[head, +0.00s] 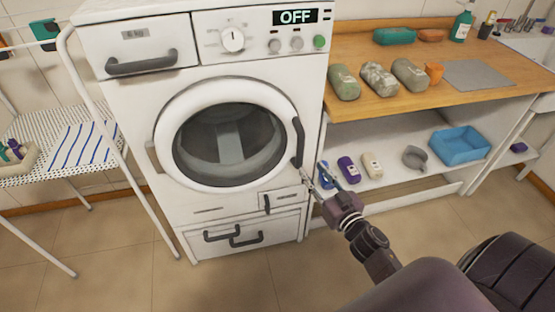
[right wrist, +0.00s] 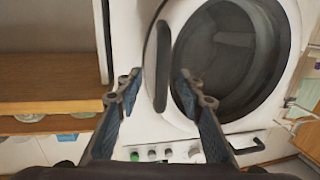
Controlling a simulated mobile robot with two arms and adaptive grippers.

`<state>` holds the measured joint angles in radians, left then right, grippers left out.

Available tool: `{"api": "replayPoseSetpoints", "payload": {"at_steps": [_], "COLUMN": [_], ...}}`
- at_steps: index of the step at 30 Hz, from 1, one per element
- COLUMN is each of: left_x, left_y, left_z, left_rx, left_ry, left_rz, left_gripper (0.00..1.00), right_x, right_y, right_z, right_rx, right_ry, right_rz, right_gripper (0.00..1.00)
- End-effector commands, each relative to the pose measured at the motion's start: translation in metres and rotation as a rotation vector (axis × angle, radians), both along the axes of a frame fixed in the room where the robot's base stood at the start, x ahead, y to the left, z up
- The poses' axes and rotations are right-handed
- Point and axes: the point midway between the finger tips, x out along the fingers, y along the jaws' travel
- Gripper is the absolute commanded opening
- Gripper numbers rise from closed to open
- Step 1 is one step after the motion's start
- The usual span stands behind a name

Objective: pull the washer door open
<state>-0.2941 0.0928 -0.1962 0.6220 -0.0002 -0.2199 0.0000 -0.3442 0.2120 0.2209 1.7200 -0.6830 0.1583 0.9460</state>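The white washer (head: 110,100) stands front-on with its round glass door (head: 228,145) looking shut. A dark curved handle (head: 298,142) sits on the door's right edge. My right gripper (head: 315,175) is open and empty, just below and right of the handle's lower end. In the right wrist view the right gripper's fingers (right wrist: 160,82) are apart, with the dark handle (right wrist: 162,65) showing between and beyond their tips. I cannot tell whether either finger touches it. The door glass (right wrist: 228,45) is to the right there. My left gripper is not in view.
The washer's display (head: 295,17) reads OFF. A wooden counter (head: 400,95) with rolled towels stands right, above a shelf holding bottles and a blue bin (head: 460,145). A white rack (head: 85,165) stands left. The floor (head: 240,280) before the washer looks clear.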

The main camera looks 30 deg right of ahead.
Motion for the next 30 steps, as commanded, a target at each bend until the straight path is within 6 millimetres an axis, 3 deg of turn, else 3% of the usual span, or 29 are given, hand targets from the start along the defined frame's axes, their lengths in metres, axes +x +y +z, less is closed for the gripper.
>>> {"api": "replayPoseSetpoints", "payload": {"at_steps": [3, 6, 12, 19, 30], "left_x": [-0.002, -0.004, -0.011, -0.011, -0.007], "left_y": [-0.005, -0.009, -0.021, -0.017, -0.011], "left_z": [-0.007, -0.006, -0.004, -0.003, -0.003], "left_rx": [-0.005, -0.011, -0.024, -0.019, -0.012], "left_ry": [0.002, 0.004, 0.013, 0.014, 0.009], "left_rz": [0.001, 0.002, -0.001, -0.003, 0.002], "left_gripper": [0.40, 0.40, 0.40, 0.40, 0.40], "right_x": [0.003, 0.009, 0.037, 0.068, 0.081], "right_y": [0.000, 0.000, -0.002, -0.003, -0.003], "right_z": [0.020, 0.026, 0.027, 0.025, 0.024], "right_rx": [-0.006, -0.007, -0.006, -0.005, -0.005], "right_ry": [-0.049, -0.058, -0.058, -0.056, -0.054], "right_rz": [0.013, 0.016, 0.015, 0.014, 0.015], "right_gripper": [0.35, 0.35, 0.35, 0.35, 0.35]}}
